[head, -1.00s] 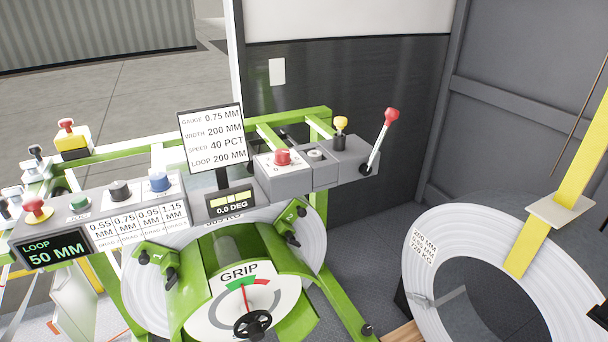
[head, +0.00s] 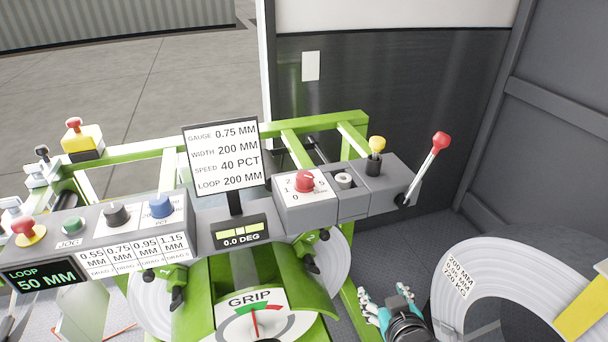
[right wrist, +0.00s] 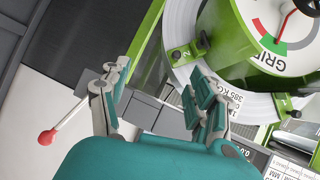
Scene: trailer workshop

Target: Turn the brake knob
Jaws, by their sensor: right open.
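A red knob (head: 304,182) sits on a white dial plate marked with numbers, on top of the grey control box (head: 312,215) in the middle of the head view. No brake label is readable on it. My right gripper (head: 386,297) is at the bottom of the head view, below and to the right of the knob, apart from it. In the right wrist view its two teal and grey fingers (right wrist: 160,88) are spread with nothing held between them. The red knob cannot be made out in the wrist view. My left gripper does not show.
A red-tipped lever (head: 440,140) and a yellow-topped knob (head: 376,144) stand right of the red knob. A black knob (head: 115,214) and a blue knob (head: 160,205) sit on the left panel. A settings sign (head: 222,155) rises beside the box. A coil (head: 480,265) stands at right.

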